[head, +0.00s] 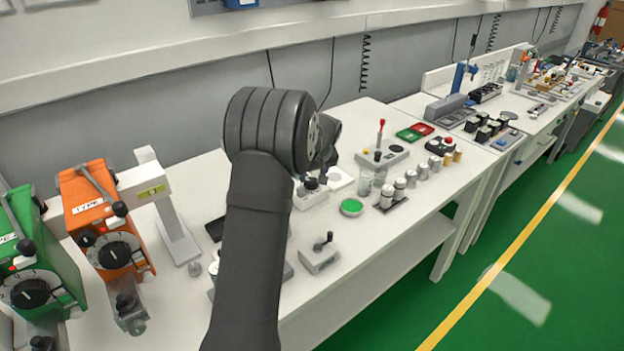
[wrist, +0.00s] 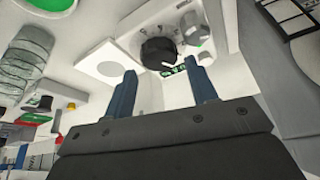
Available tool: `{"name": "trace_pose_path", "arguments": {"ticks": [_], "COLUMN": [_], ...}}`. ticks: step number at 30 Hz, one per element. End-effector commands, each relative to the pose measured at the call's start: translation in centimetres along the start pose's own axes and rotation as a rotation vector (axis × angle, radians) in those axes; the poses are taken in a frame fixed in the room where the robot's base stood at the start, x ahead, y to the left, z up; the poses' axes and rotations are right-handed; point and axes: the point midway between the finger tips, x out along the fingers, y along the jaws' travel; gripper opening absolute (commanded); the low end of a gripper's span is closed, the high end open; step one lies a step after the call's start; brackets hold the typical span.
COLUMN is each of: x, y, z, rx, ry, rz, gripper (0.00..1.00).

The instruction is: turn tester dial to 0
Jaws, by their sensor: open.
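The tester (wrist: 122,32) is a white box with a round black dial (wrist: 158,52) on its face, seen in the wrist view. A white mark shows on the dial's edge on the side toward my gripper; no scale figures can be read. The dial appears beyond the fingertips, with no contact visible. In the head view a white box with black knobs (head: 311,190), probably the tester, is partly hidden by my arm.
A grey knob (wrist: 190,28) stands right beside the dial. On the bench are a green dish (head: 351,207), a grey box with a crank (head: 320,254), several capped vials and a red-handled lever box (head: 382,153). Orange (head: 104,220) and green (head: 32,255) vaporizers stand left.

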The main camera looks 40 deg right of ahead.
Motion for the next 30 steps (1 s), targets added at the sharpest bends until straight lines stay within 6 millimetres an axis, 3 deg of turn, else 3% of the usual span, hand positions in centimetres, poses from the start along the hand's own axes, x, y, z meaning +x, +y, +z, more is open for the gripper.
{"name": "trace_pose_path", "arguments": {"ticks": [6,17,23,30], "x": [2.6,3.1,3.0,3.0], "y": [0.0,0.0,0.0,0.0], "z": [0.0,0.0,0.0,0.0], "rx": [0.001,0.0,0.001,0.02], "ry": [-0.001,0.001,0.001,0.0], "rz": [0.0,0.001,0.001,0.009], "gripper": [0.52,0.52,0.2,0.2]}}
